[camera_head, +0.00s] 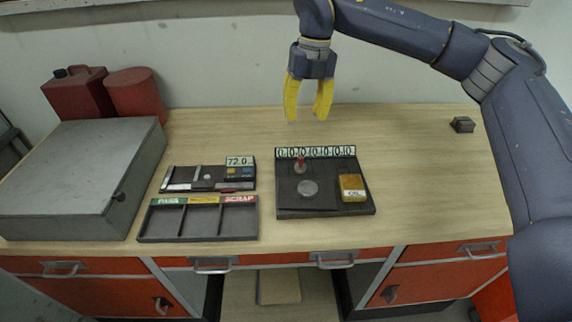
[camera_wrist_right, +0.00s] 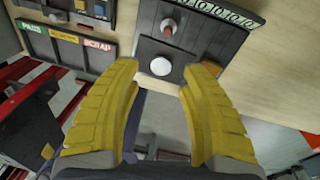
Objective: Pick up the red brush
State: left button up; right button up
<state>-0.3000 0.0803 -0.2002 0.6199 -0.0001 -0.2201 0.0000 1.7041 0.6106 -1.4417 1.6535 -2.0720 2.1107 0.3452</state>
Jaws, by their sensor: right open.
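A small upright red piece (camera_head: 300,163), which may be the red brush, stands on a pale round base on the dark panel (camera_head: 325,208). It also shows in the right wrist view (camera_wrist_right: 168,27), near the top. Its bristles cannot be made out. My right gripper (camera_head: 307,114) has two yellow fingers, spread apart with nothing between them. It hangs above the back of the bench, beyond the panel in the head view. In the right wrist view the fingertips (camera_wrist_right: 165,68) lie below the red piece in the picture, apart from it. My left gripper is not in view.
The panel also bears a silver disc (camera_head: 308,188), a yellow oil box (camera_head: 352,188) and a number strip (camera_head: 316,152). A PASS/SCRAP tray (camera_head: 198,238) and a gauge tray (camera_head: 180,186) lie left. A grey case (camera_head: 75,175) fills the far left. The bench's right is mostly clear.

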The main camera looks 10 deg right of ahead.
aim_at(301, 157)
jog(key=shift+t+h, duration=0.3)
jog(key=shift+h, duration=0.2)
jog(key=f, duration=1.1)
jog(key=w+f, duration=0.1)
jog(key=f, duration=0.4)
jog(key=shift+f, duration=0.15)
jog(key=shift+o, duration=0.3)
grip_shut()
